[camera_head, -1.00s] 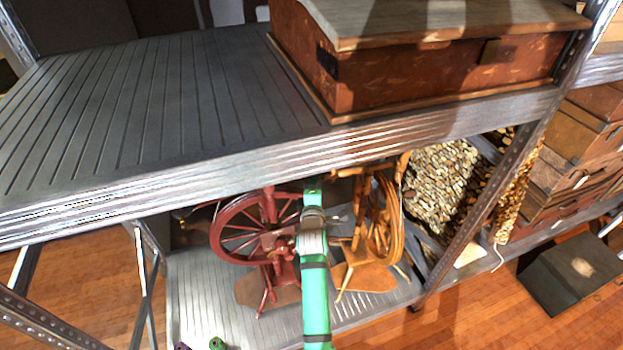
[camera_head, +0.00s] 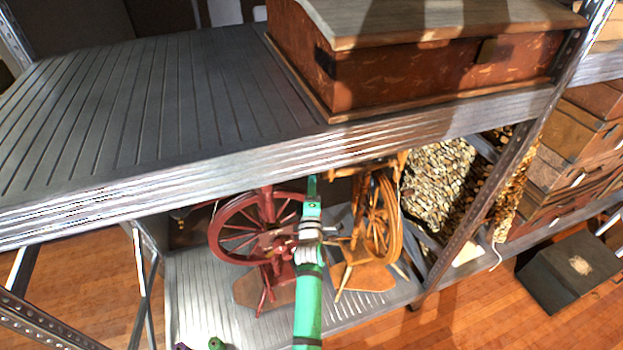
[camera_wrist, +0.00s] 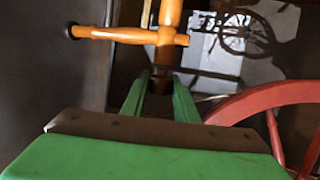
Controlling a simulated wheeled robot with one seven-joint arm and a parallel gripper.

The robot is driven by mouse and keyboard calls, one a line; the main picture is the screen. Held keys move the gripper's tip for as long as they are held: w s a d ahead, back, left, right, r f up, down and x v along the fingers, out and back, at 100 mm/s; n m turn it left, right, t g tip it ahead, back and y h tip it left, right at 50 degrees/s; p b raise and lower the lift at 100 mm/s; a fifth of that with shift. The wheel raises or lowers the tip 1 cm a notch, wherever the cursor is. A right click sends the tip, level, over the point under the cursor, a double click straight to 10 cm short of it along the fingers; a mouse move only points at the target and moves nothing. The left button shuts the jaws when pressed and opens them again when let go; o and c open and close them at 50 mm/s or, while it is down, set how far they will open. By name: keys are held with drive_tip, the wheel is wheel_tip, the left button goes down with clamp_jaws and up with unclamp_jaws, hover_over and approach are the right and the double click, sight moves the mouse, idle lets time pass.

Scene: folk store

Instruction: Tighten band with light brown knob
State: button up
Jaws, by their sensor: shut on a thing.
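A light brown spinning wheel (camera_head: 384,225) stands on the lower shelf, right of a dark red spinning wheel (camera_head: 238,228). My gripper (camera_head: 312,184) is between them, just under the upper shelf's front edge. In the wrist view, an orange-brown turned post with a crossbar (camera_wrist: 168,38) comes down towards my green fingers (camera_wrist: 160,84). The fingers are shut on the post's lower end, which looks like the light brown knob. The knob is mostly hidden between the fingers. The band cannot be made out. Part of the red wheel's rim (camera_wrist: 265,97) shows at right in the wrist view.
The upper metal shelf (camera_head: 150,110) hangs close above my gripper and carries a brown wooden chest (camera_head: 440,75). The red wheel is close on the left. A shelf post (camera_head: 478,215) stands to the right. Bare lower shelf (camera_head: 205,290) lies at front left.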

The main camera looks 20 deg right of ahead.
drive_tip(key=shift+d+f+m+t+h, duration=0.2)
drive_tip(key=shift+m+t+h, duration=0.35)
drive_tip(key=shift+t, duration=0.55)
drive_tip(key=shift+m+t+h, duration=0.25)
drive_tip(key=shift+t+h, duration=0.05)
drive_tip(key=shift+h, duration=0.05)
drive_tip(key=shift+d+r+m+t+h, duration=0.1)
drive_tip(key=shift+d+m+t+h, duration=0.05)
drive_tip(key=shift+m+t+h, duration=1)
drive_tip(key=shift+m+h, duration=0.35)
drive_tip(key=shift+h, duration=0.4)
drive_tip(key=o, duration=1.1)
drive_tip(key=shift+c, duration=0.2)
